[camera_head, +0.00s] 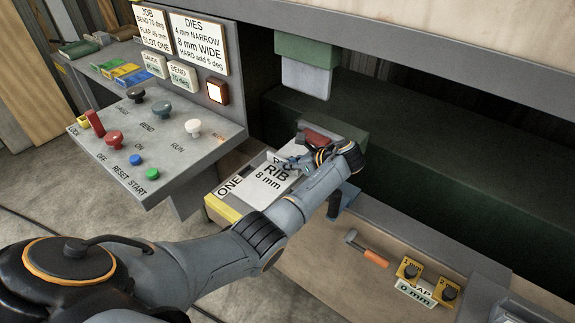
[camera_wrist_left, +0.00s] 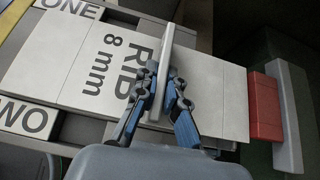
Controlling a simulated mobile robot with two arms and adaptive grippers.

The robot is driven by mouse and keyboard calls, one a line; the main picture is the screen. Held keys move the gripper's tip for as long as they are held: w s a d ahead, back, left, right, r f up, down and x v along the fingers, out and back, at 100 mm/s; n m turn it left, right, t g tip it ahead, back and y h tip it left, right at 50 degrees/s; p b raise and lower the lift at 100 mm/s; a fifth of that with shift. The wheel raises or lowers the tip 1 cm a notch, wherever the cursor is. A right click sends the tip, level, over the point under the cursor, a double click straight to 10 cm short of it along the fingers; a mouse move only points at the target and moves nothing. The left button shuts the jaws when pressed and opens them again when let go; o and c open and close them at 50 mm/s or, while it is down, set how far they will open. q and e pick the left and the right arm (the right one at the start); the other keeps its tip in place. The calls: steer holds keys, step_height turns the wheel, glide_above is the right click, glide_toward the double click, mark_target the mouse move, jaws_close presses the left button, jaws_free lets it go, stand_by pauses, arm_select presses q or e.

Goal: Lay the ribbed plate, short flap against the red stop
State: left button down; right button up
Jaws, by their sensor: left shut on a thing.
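The ribbed plate (camera_head: 270,182) is pale, marked "RIB 8 mm", and lies about flat on the bed by the slot marked ONE. In the left wrist view the plate (camera_wrist_left: 85,60) has an upright rib (camera_wrist_left: 163,75) across it, with the shorter flap to the right. The red stop (camera_wrist_left: 265,106) is at that flap's right edge; I cannot tell touching from a tiny gap. The stop (camera_head: 322,139) is partly hidden by my wrist in the head view. My left gripper (camera_head: 290,163) is shut on the rib, fingers (camera_wrist_left: 163,90) on either side. My right gripper is not in view.
The control panel (camera_head: 160,135) with knobs and buttons stands left of the bed. A pale block (camera_head: 305,76) hangs above the stop. An orange-handled tool (camera_head: 368,251) and yellow gap blocks (camera_head: 411,269) are on the front ledge at right.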

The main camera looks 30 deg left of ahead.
arm_select(q)
steer(key=shift+w+r, duration=0.15)
steer(key=shift+w, duration=0.05)
steer(key=c, duration=1.4)
jaws_free()
steer(key=shift+o, duration=0.4)
steer(key=shift+s+d+f, duration=0.1)
steer(key=shift+s+f, duration=0.05)
steer(key=shift+f, duration=0.05)
steer(key=o, duration=0.5)
steer(key=shift+c, duration=0.2)
steer(key=shift+r, duration=0.2)
steer(key=shift+r+p, duration=2.45)
steer(key=shift+p, duration=0.45)
